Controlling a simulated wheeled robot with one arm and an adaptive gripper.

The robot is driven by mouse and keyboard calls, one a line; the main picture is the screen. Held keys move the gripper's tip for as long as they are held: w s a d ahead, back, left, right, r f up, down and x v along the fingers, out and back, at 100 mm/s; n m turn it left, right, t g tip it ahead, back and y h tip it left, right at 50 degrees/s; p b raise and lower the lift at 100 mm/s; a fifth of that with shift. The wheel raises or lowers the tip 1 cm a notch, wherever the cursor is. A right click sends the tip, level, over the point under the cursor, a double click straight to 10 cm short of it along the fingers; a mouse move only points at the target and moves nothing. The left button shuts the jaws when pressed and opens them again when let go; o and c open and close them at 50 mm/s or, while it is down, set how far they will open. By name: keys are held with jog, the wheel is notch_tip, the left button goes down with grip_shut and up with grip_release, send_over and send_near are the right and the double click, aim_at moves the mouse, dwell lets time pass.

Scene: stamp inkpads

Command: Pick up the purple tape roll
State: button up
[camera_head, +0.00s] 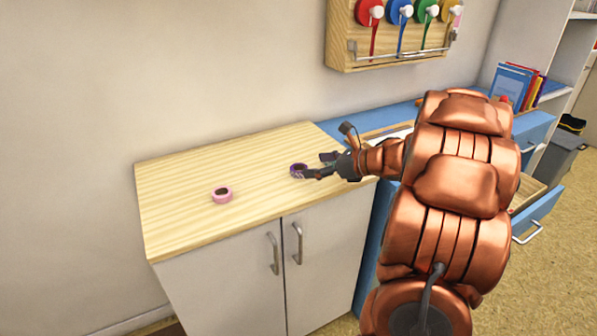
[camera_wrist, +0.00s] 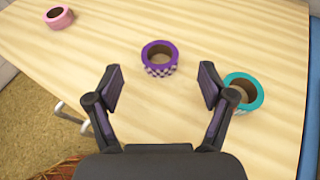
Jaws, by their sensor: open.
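The purple tape roll (camera_wrist: 159,58) has a checkered outer side and lies flat on the wooden cabinet top (camera_wrist: 120,35). In the wrist view it is ahead of my gripper (camera_wrist: 161,88), roughly centred between the two fingers and just beyond their tips. My gripper is open and empty. In the head view the purple roll (camera_head: 298,170) lies close to the left of my gripper (camera_head: 318,166), with a finger partly overlapping it. I cannot tell whether they touch.
A teal tape roll (camera_wrist: 243,91) lies right by my right finger in the wrist view; my arm hides it in the head view. A pink tape roll (camera_head: 222,194) lies farther left. The cabinet top between is clear. A tape dispenser rack (camera_head: 390,62) hangs on the wall.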

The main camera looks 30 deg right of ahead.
aim_at(293, 168)
jog(key=shift+f+x, duration=0.15)
jog(key=shift+x, duration=1.2)
jog(key=shift+f+x, duration=0.15)
jog(key=shift+x, duration=1.2)
jog(key=shift+s, duration=0.1)
jog(key=shift+c, duration=0.3)
jog(key=c, duration=0.9)
jog(key=shift+r, duration=0.15)
